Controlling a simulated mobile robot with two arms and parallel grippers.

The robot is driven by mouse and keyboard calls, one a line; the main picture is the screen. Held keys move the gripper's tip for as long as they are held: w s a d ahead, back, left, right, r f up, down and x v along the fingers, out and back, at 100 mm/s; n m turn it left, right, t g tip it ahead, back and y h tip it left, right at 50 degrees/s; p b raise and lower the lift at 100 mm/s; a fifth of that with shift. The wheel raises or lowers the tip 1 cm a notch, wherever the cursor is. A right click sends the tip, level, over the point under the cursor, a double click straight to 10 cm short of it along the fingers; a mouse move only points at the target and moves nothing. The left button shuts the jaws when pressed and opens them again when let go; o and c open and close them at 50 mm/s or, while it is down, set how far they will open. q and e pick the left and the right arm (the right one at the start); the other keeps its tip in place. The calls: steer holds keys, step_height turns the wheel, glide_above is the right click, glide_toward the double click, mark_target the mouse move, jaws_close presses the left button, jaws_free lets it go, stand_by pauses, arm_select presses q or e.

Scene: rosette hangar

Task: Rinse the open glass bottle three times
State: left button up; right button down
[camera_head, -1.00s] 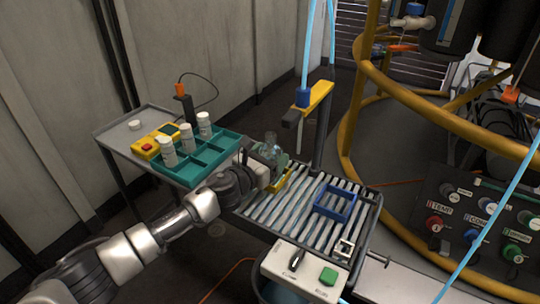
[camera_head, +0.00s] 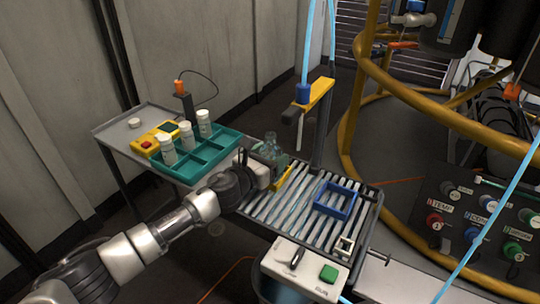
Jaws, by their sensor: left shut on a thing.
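The open glass bottle (camera_head: 271,146) is clear and stands roughly upright at the left end of the slatted rack, its lower part partly hidden by my gripper. My left gripper (camera_head: 268,168) is shut on the bottle. The tap (camera_head: 301,107), a yellow arm with a blue fitting and a thin spout, stands to the right of the bottle and higher. The bottle is not under the spout. My right gripper is not in view.
A teal tray (camera_head: 209,158) with several white-capped bottles stands on a grey side table (camera_head: 112,140) beside a yellow device (camera_head: 154,138). The slatted rack (camera_head: 290,212) carries a blue frame (camera_head: 335,200). A white box with a green button (camera_head: 328,273) is in front. A yellow rail (camera_head: 440,113) curves at right.

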mark_target(267, 140)
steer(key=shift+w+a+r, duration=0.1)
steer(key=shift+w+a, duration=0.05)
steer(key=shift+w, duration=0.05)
arm_select(q)
steer(key=o, duration=1.4)
steer(key=shift+f, duration=0.1)
steer(key=shift+r+p, duration=0.35)
steer(key=shift+r, duration=0.1)
steer(key=shift+r+p, duration=1.2)
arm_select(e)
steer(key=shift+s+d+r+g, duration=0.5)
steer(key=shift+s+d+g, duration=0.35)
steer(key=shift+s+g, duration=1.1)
arm_select(q)
steer(key=shift+r+p, duration=0.65)
steer(key=shift+p, duration=0.05)
steer(key=shift+r+p, duration=0.7)
steer(key=shift+r, duration=0.05)
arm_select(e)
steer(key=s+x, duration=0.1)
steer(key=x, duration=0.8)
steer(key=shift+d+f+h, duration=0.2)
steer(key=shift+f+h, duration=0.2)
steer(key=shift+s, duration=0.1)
